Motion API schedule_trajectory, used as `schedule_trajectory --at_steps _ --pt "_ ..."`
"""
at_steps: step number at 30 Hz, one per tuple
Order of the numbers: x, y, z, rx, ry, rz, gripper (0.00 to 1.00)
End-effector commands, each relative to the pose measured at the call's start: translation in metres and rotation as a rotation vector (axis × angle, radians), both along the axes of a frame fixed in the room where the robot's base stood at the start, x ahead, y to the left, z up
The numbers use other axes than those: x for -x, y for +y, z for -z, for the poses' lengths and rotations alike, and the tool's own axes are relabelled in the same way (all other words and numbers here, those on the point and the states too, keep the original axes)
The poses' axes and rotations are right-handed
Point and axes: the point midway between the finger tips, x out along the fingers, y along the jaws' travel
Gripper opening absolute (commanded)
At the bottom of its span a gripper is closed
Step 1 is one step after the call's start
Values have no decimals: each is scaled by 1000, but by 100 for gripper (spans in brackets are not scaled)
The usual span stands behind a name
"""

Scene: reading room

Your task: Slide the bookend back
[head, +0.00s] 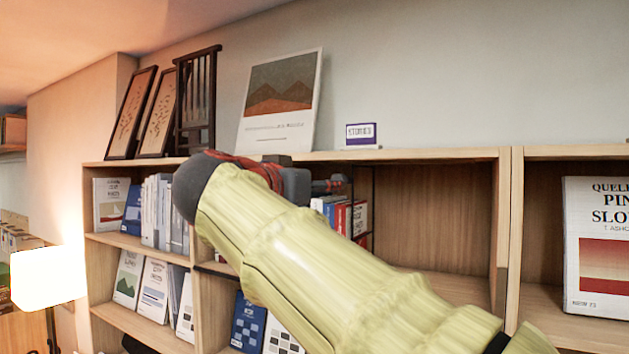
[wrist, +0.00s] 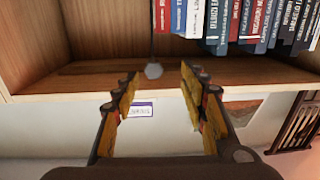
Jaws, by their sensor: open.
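The bookend (wrist: 153,71) shows in the wrist view as a thin dark upright with a grey rounded end, beside the row of books. In the head view a thin dark upright (head: 373,205) stands at the right end of the books, partly behind my arm. The row of books (wrist: 245,25) appears upside down in the wrist view, to the right of the bookend. My gripper (wrist: 157,88) is open and empty, with the bookend's grey end showing between its fingers, farther off. I cannot tell that they touch. In the head view my arm hides most of the gripper (head: 335,185).
The shelf bay right of the books is empty (head: 430,220). A small purple-edged sign (head: 361,135), a mountain poster (head: 280,100) and dark frames (head: 160,112) stand on the bookcase top. A large book (head: 597,245) stands in the right bay. A lit lamp (head: 48,277) is at left.

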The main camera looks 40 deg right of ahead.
Motion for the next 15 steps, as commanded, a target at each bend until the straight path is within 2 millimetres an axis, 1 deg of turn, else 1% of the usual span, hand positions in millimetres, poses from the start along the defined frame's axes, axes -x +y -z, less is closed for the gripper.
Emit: schedule_trajectory --at_steps 1,2,6,11,15 --pt "4 -2 -6 -1 -49 18 43" --pt "6 -3 -7 -5 -75 27 43" --pt "9 -5 -8 -41 -160 42 43" --pt "6 -13 -9 -52 -184 45 43" --pt "0 -29 -10 -52 -183 45 43"
